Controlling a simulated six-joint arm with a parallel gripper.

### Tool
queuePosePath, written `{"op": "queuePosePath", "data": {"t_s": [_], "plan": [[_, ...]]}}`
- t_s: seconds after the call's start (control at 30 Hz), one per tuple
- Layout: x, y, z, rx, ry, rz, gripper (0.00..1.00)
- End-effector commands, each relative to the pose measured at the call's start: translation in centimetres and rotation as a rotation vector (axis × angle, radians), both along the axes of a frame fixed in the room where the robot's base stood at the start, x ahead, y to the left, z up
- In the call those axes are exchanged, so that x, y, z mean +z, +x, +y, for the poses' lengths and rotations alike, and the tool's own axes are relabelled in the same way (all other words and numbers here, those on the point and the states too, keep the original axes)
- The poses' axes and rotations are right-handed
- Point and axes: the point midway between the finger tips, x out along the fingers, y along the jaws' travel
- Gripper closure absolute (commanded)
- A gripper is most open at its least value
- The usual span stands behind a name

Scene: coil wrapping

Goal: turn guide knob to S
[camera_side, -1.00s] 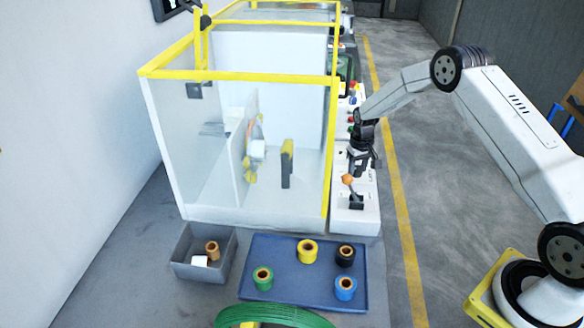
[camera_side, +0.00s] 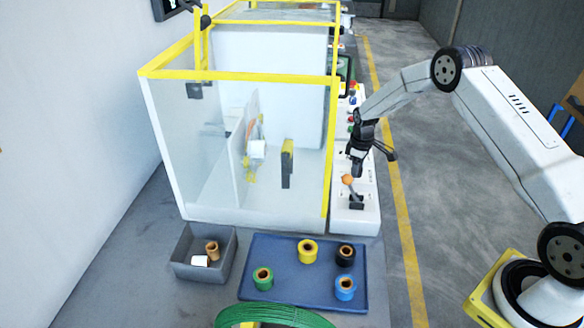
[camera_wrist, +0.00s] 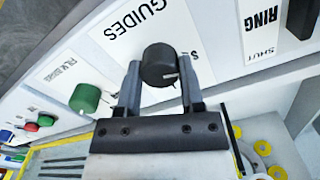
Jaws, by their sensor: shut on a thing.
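The guide knob (camera_wrist: 159,64) is a round black knob on a white panel, below the label GUIDES in the wrist view. A short pale mark shows near its right edge. An "S" (camera_wrist: 194,55) is printed just right of it, partly behind a finger; any letter on its left is hidden. My gripper (camera_wrist: 160,82) is shut on the knob, one finger on each side. In the side view my gripper (camera_side: 357,170) points down at the white control panel and hides the knob.
A lever with an orange ball (camera_side: 348,180) stands just in front of my gripper. A green knob (camera_wrist: 85,97) and coloured buttons (camera_wrist: 30,126) sit left in the wrist view. The RING switch (camera_wrist: 301,18) is at upper right. The yellow-framed enclosure (camera_side: 333,140) stands beside the panel.

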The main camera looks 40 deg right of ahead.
Motion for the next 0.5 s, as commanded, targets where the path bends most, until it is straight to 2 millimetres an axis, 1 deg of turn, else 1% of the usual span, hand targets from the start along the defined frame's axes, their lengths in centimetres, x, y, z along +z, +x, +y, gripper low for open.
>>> {"op": "queuePosePath", "data": {"t_s": [0.37,0.4,0.47,0.5], "plan": [[-0.02,-0.05,0.00,0.005,0.001,0.001,1.00],[-0.02,-0.05,0.00,0.004,0.001,0.001,0.42],[-0.02,-0.05,-0.01,0.004,0.001,0.001,0.23],[-0.02,-0.04,-0.01,0.004,0.001,0.001,0.16]]}}
